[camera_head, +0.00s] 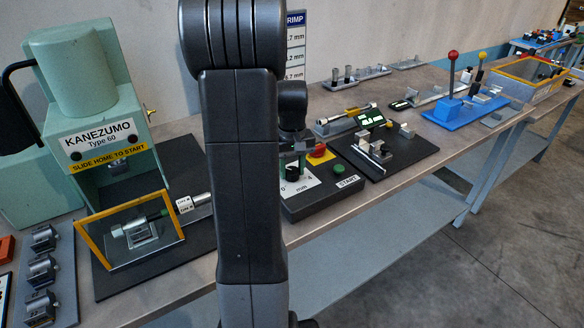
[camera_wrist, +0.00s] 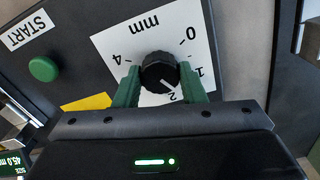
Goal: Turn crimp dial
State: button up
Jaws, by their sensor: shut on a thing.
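The crimp dial is a round black knob (camera_wrist: 158,68) on a white scale plate (camera_wrist: 115,42) marked in mm, upside down in the wrist view. The white line on the knob points close to the 2. My gripper (camera_wrist: 159,76) has its two green fingers on opposite sides of the knob and is shut on it. In the head view the dial (camera_head: 292,173) sits on a dark control box (camera_head: 318,198), and my arm hides part of the box and gripper.
A green START button (camera_head: 339,169) and a red knob on a yellow plate (camera_head: 320,151) are close to the dial. A green Kanezumo press (camera_head: 85,100) stands left. Fixtures, including a blue lever base (camera_head: 450,112), line the bench to the right.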

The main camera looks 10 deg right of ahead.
aim_at(292, 170)
jog(key=o, duration=1)
notch_tip(292, 170, up, 14)
jog(key=shift+f, duration=0.15)
notch_tip(292, 170, down, 14)
jog(key=shift+r, duration=0.1)
dwell(0.4)
jog(key=shift+r, duration=0.1)
